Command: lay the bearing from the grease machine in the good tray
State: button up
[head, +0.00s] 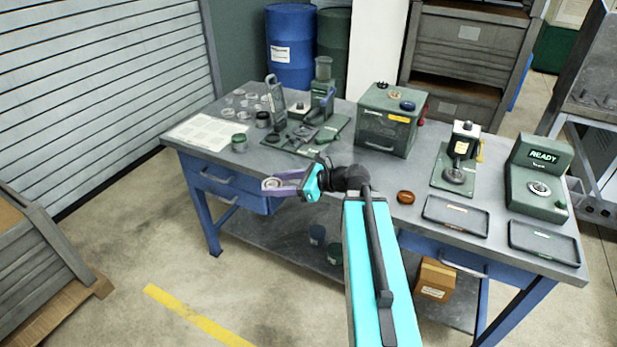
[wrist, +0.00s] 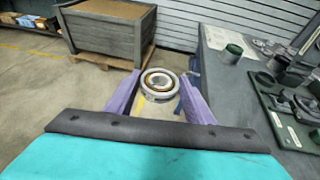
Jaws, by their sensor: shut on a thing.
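My gripper (head: 284,183), with purple fingers, is shut on a bearing (head: 271,184), just off the workbench's front left edge. In the wrist view, the bearing (wrist: 158,97) is a silver ring with a brownish inner band, lying flat between the two fingers (wrist: 161,84). Two dark, empty shallow trays lie at the right front of the bench: a left one (head: 455,216) and a right one (head: 544,243). Their labels are too small to read, so I cannot tell which is the good tray. A green machine with a clear cylinder (head: 323,70), possibly the grease machine, stands at the back left.
The workbench (head: 390,178) also bears a green box (head: 388,130), a press-like stand (head: 459,160), a READY display unit (head: 540,175) and a brown ring (head: 405,197). Clear rings and a white sheet (head: 206,133) lie at the left. Floor before the bench is open.

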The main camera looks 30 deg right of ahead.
jog(key=a+n+g+y, duration=0.1)
jog(key=a+n, duration=0.1)
jog(key=a, duration=0.8)
jog(key=shift+s+a+g+y, duration=0.25)
jog(key=shift+a+g+y, duration=0.05)
jog(key=shift+g, duration=0.1)
